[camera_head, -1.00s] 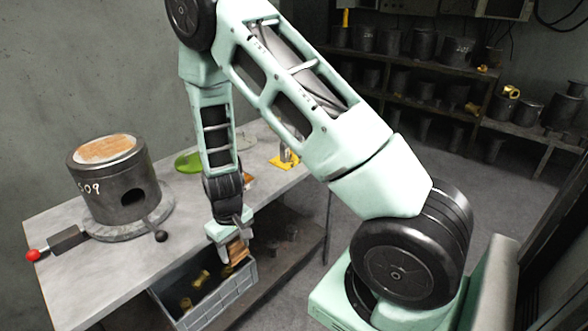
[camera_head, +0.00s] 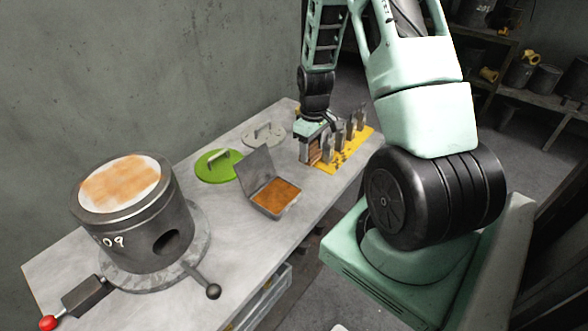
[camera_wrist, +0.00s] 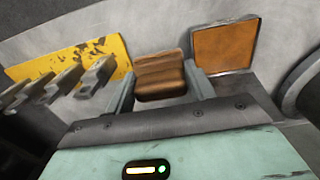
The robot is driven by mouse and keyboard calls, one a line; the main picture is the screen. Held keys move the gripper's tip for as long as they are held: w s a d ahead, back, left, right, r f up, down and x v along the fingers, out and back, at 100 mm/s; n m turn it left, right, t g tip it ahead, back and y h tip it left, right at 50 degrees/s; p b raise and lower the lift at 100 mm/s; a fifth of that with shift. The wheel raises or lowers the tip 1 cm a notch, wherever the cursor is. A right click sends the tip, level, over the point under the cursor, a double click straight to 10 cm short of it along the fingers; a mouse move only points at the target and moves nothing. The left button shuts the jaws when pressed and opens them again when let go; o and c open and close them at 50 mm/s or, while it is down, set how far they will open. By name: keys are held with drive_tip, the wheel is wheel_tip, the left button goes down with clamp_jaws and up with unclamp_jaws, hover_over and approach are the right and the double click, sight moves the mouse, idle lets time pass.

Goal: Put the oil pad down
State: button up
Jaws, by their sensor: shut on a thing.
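The oil pad (camera_wrist: 160,72) is a brown block with a wood-like grain. My gripper (camera_head: 313,146) is shut on it, with one finger on each side in the wrist view. In the head view the oil pad (camera_head: 315,153) is partly hidden by the fingers, low over the far part of the grey table (camera_head: 215,240), just left of the yellow plate. I cannot tell whether it touches the tabletop. An open metal tin (camera_head: 262,207) with an orange-brown filling sits on the table, left of and nearer than my gripper. It also shows in the wrist view (camera_wrist: 225,71).
A yellow plate (camera_head: 333,168) with several upright grey pieces stands close right of my gripper. A green disc (camera_head: 213,172) and a grey disc (camera_head: 265,138), both with handles, lie behind the tin. A dark cylindrical pot (camera_head: 135,235) fills the near left. A grey crate (camera_head: 268,295) is below the table edge.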

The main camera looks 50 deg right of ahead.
drive_tip(key=shift+w+d, duration=0.1)
drive_tip(key=shift+d, duration=0.15)
wheel_tip(320, 180, down, 9)
drive_tip(key=p, duration=0.3)
drive_tip(key=shift+w+r, duration=0.1)
drive_tip(key=shift+r, duration=0.05)
drive_tip(key=shift+f, duration=0.45)
drive_tip(key=shift+f, duration=0.1)
drive_tip(key=shift+f, duration=0.15)
drive_tip(key=o, duration=0.9)
drive_tip(key=shift+r, duration=0.2)
